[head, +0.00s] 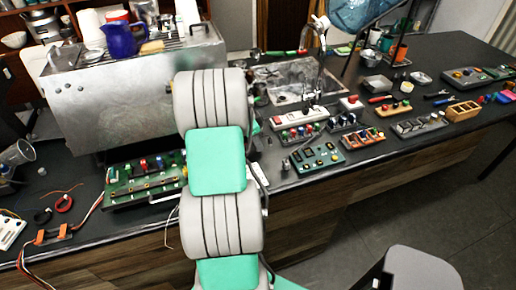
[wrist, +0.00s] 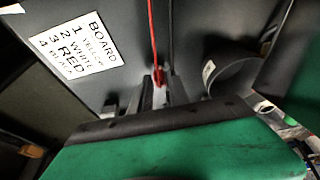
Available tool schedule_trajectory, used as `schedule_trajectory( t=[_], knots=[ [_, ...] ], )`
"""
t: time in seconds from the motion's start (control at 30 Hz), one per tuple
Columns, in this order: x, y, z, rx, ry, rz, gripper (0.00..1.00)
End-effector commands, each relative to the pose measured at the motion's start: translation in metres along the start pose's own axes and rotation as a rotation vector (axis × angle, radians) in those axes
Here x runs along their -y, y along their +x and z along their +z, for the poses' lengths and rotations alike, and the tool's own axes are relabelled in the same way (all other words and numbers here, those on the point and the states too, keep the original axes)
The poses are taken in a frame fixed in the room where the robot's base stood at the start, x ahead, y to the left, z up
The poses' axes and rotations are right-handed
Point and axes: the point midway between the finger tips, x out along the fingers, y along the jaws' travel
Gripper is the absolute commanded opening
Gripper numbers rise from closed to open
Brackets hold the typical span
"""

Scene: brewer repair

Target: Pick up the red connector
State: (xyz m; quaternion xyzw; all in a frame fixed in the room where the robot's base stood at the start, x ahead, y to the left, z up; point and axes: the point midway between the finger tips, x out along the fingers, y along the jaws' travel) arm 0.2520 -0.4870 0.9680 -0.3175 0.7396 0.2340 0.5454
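The red connector (wrist: 159,77) shows in the wrist view at the lower end of a red wire (wrist: 153,35) that runs up out of the picture. It is between the two fingertips of my gripper (wrist: 160,88), or just beyond them. I cannot tell whether the fingers touch it. In the head view my own arm hides the gripper, and I cannot make out this connector there.
A white label (wrist: 76,45) reading BOARD with numbered colours is on the dark panel beside the wire. A dark rounded part (wrist: 238,73) is to the right. In the head view, the metal brewer (head: 130,95) and a green circuit board (head: 140,182) stand on the crowded counter.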

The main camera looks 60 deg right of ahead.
Motion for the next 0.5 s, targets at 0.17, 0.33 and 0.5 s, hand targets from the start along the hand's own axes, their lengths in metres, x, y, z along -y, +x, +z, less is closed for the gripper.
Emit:
schedule_trajectory(
  t=[0.17, 0.33, 0.5],
  knots=[
    [0.0000, -0.0002, 0.0000, 0.000, 0.000, 0.000, 0.06],
    [0.0000, -0.0003, 0.0000, 0.000, 0.000, 0.000, 0.00],
    [0.0000, -0.0003, 0.0000, 0.000, 0.000, 0.000, 0.00]
  ],
)
